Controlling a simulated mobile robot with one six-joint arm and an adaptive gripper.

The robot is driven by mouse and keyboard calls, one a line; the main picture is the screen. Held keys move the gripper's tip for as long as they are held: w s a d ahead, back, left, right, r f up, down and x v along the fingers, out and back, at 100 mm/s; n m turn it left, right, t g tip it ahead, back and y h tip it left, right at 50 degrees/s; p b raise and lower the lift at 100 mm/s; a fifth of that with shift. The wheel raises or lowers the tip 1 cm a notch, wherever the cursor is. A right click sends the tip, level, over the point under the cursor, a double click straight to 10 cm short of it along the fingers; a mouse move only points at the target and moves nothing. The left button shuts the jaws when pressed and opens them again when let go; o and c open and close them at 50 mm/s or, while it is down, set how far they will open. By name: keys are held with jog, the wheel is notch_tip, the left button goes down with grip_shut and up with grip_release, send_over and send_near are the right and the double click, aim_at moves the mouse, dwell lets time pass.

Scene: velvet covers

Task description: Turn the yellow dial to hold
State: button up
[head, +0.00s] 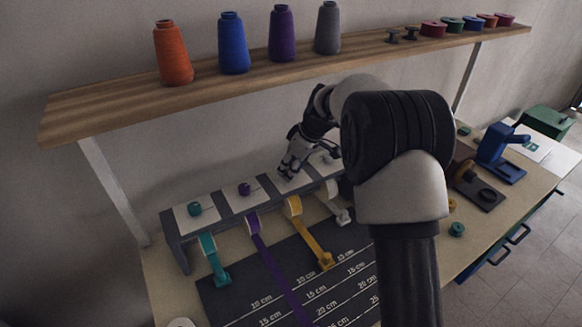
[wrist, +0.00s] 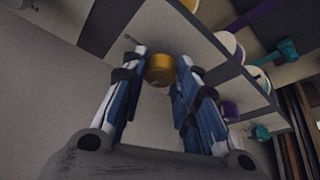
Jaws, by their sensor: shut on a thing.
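The yellow dial (wrist: 159,70) shows in the wrist view between the two fingertips of my gripper (wrist: 161,60). The gripper is shut on it, with a finger on each side. In the head view my gripper (head: 290,172) reaches down to the third white plate of the grey ribbon rack (head: 178,246) and hides the dial. Which marking the dial points at cannot be read. Below that plate hangs the yellow ribbon roll (head: 294,206), its strip running to a yellow clip (head: 326,261) on the dark mat.
A teal dial (head: 195,209) and a purple dial (head: 244,189) sit on plates to the left. A wooden shelf (head: 120,105) with thread cones runs above the rack. A purple ribbon (head: 277,272) crosses the measuring mat (head: 225,298). A blue press (head: 497,150) stands at the right.

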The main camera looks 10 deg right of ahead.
jog(key=m+p, duration=0.1)
jog(key=m, duration=0.1)
jog(key=m+t+h+p, duration=0.1)
jog(key=m, duration=0.1)
jog(key=shift+s+a+r+m, duration=0.15)
jog(key=shift+a+m, duration=0.05)
jog(key=shift+m, duration=0.1)
jog(key=m+h+p, duration=0.2)
jog(key=m+p, duration=0.1)
jog(key=m, duration=0.1)
jog(key=shift+a+t, duration=0.1)
jog(key=shift+t, duration=0.3)
jog(key=m, duration=0.1)
jog(key=m+h, duration=0.1)
jog(key=m+b, duration=0.1)
jog(key=m, duration=0.1)
jog(key=shift+a+f, duration=0.15)
jog(key=shift+f, duration=0.1)
jog(key=shift+m+g+h+b, duration=0.3)
jog(key=shift+m+h+b, duration=0.65)
jog(key=shift+m, duration=0.65)
jog(key=shift+r, duration=0.1)
jog(key=o, duration=1.1)
jog(key=shift+c, duration=0.2)
jog(key=shift+r, duration=0.1)
